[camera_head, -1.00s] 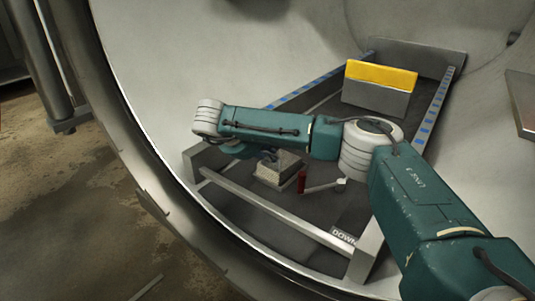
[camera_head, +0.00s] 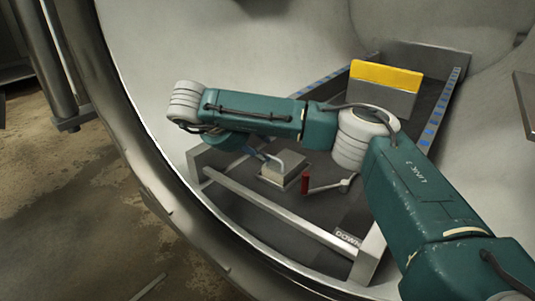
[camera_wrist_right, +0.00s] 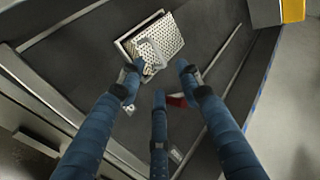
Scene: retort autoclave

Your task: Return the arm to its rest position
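My right arm (camera_head: 250,117) reaches in from the right side of the head view, into the round metal chamber. My right gripper (camera_head: 263,156) hangs under the wrist and is mostly hidden by it. The right wrist view shows its three blue fingers spread open (camera_wrist_right: 160,76) with nothing between them. A small perforated metal basket (camera_head: 283,175) with a raised handle sits on the dark tray floor, just right of the gripper. It also shows beyond the fingertips in the wrist view (camera_wrist_right: 170,38), where one finger overlaps it. I cannot tell if they touch. My left gripper is not in view.
A red-handled metal lever (camera_head: 305,182) lies right of the basket. A grey block with a yellow top (camera_head: 385,75) stands at the tray's back. A metal crossbar (camera_head: 280,217) spans the tray's front. The chamber's curved wall (camera_head: 230,50) surrounds the tray.

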